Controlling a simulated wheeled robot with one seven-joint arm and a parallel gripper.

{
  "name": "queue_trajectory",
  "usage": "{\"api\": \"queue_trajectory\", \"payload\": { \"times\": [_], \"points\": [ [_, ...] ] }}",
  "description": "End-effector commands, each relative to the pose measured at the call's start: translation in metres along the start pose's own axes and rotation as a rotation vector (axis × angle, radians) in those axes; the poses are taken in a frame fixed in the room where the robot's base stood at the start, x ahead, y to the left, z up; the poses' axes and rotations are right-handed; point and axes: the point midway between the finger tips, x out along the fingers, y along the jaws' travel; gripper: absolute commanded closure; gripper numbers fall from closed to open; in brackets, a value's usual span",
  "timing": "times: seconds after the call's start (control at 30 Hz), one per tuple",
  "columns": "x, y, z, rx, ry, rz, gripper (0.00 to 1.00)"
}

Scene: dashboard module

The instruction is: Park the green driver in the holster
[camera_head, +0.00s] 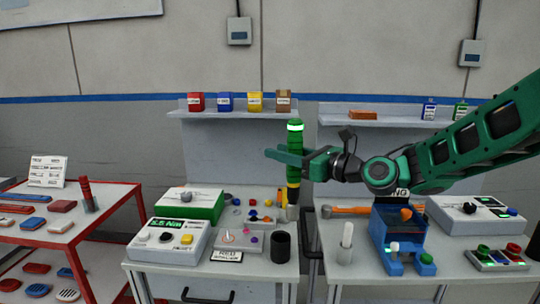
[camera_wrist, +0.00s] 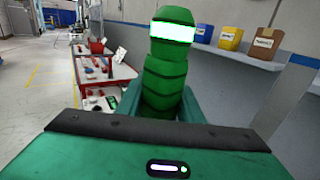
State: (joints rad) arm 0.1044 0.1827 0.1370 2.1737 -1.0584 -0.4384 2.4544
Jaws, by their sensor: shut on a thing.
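The green driver (camera_head: 295,140) stands upright, with a bright white-lit band near its top and a yellow and dark lower part. My gripper (camera_head: 290,159) is shut around its green body. In the wrist view the driver (camera_wrist: 165,68) rises between the fingers of my gripper (camera_wrist: 163,105). The driver's lower end is over the back right of the left worktable, near a small beige post; I cannot tell if they touch. A dark round cup (camera_head: 281,246), which may be the holster, stands at the table's front right, below and in front of the driver.
The left worktable (camera_head: 260,272) holds a torque box (camera_head: 168,241), a green-sided box (camera_head: 190,205) and a button panel (camera_head: 238,238). A shelf (camera_head: 240,114) with several small boxes is behind. A blue bin (camera_head: 398,238) and white cylinder (camera_head: 347,234) stand right.

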Motion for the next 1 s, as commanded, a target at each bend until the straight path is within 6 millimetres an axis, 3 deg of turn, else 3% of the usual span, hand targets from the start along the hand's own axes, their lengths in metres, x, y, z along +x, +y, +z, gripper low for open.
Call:
{"api": "queue_trajectory", "payload": {
  "times": [0.1, 0.2, 0.67, 1.0],
  "points": [
    [0.014, 0.021, 0.003, -0.002, -0.004, 0.030, 1.00],
    [0.019, 0.028, 0.003, -0.002, -0.004, 0.040, 1.00],
    [0.020, 0.028, 0.002, -0.001, -0.003, 0.042, 1.00],
    [0.019, 0.028, -0.015, 0.001, -0.003, 0.041, 1.00]
  ]
}}
